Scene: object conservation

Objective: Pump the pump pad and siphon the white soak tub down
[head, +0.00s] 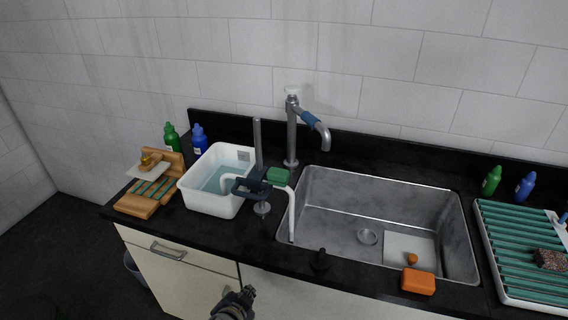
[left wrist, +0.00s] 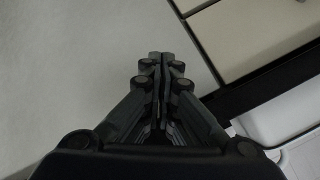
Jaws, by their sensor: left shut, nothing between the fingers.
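The white soak tub (head: 190,200) stands on the counter left of the sink and holds pale blue water. A white siphon tube (head: 292,218) arches from the tub and hangs down over the sink's left side. A green pump pad (head: 278,175) sits beside a dark upright stand (head: 258,145) between tub and sink. My left gripper (head: 247,293) is shut and empty, low in front of the cabinet and apart from the pad. In the left wrist view its fingertips (left wrist: 160,57) meet, and part of the tub (left wrist: 275,115) shows at right. My right gripper is not visible.
The steel sink (head: 345,190) has a tall faucet (head: 292,135) behind it. An orange block (head: 418,282) lies at its front edge, near a small black object (head: 320,261). A wooden rack (head: 145,203) stands left of the tub, a green-slatted tray (head: 500,250) right of the sink.

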